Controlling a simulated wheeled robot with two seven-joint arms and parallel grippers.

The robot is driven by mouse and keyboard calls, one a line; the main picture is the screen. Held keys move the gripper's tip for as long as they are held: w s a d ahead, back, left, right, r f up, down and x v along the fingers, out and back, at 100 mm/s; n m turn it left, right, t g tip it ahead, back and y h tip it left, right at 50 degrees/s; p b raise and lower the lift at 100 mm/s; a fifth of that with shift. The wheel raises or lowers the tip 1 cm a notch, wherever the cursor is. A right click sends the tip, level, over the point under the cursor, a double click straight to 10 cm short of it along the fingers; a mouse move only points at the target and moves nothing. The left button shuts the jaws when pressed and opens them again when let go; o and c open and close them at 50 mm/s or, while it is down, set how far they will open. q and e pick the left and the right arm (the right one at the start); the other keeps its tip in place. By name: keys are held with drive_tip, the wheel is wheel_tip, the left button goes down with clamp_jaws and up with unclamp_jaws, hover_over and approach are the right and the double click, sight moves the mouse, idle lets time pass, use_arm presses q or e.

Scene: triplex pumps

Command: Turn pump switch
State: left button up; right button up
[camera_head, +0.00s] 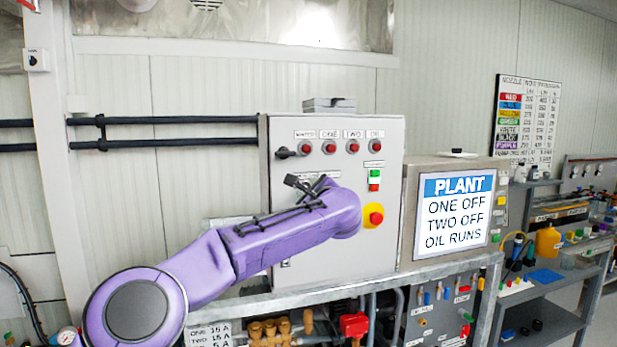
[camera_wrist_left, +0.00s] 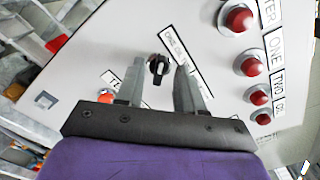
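A black rotary switch (camera_wrist_left: 159,68) with a long white label sits on the light grey pump control panel. It is clearest in the left wrist view; in the head view my arm and gripper appear to hide it. My left gripper (camera_wrist_left: 160,82) is open, its two fingers pointing at the panel on either side of the switch, with gaps visible. I cannot tell how deep the fingertips reach. In the head view my left gripper (camera_head: 308,186) is at the panel below the lamps. My right gripper is not in view.
Red lamps (camera_head: 330,147) line the panel top (camera_head: 386,135). A black handle (camera_head: 284,153) is left of them. Green and red buttons (camera_head: 375,180) and a red emergency stop (camera_head: 376,218) are right of my arm. The screen (camera_head: 455,213) reads ONE OFF, TWO OFF, OIL RUNS.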

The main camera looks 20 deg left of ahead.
use_arm(q)
drive_tip(key=shift+w+a, duration=0.3)
drive_tip(key=shift+w, duration=0.3)
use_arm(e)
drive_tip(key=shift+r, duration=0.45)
use_arm(q)
drive_tip(key=shift+c, duration=1)
clamp_jaws()
drive_tip(key=shift+m, duration=0.3)
drive_tip(key=m, duration=0.3)
drive_tip(key=shift+r, duration=0.15)
drive_tip(key=m+p, duration=0.1)
drive_tip(key=m, duration=0.4)
drive_tip(key=shift+d+r, duration=0.1)
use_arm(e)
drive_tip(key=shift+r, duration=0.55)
